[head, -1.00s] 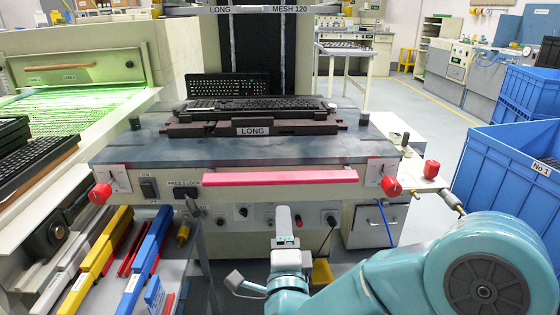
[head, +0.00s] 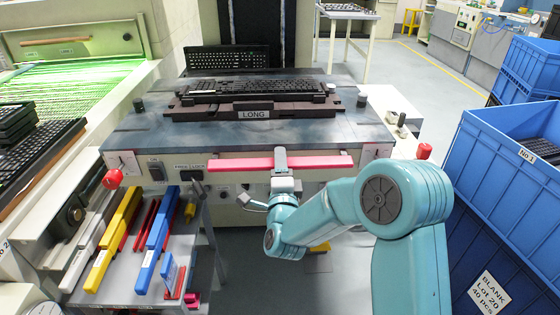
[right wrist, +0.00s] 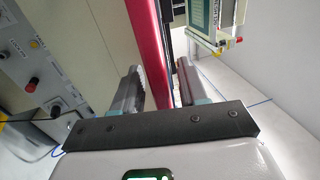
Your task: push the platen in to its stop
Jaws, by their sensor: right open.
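The platen (head: 150,128) is a dark blue-grey plate on the front of the printing machine. A red bar (head: 232,164) runs along its front edge. A black fixture labelled LONG (head: 255,114) sits on top, carrying a black keyboard (head: 240,87). My right gripper (head: 281,156) is at the middle of the red bar. In the right wrist view, the red bar (right wrist: 150,45) runs between the two open fingers (right wrist: 158,88); I cannot tell whether they touch it. My left gripper is not in view.
A FREE/LOCK switch (head: 191,174) is on the front panel. A tool cart (head: 215,250) with yellow, red and blue tools stands at the lower left. Blue crates (head: 500,190) stand on the right. A green-lit conveyor (head: 70,88) is on the left.

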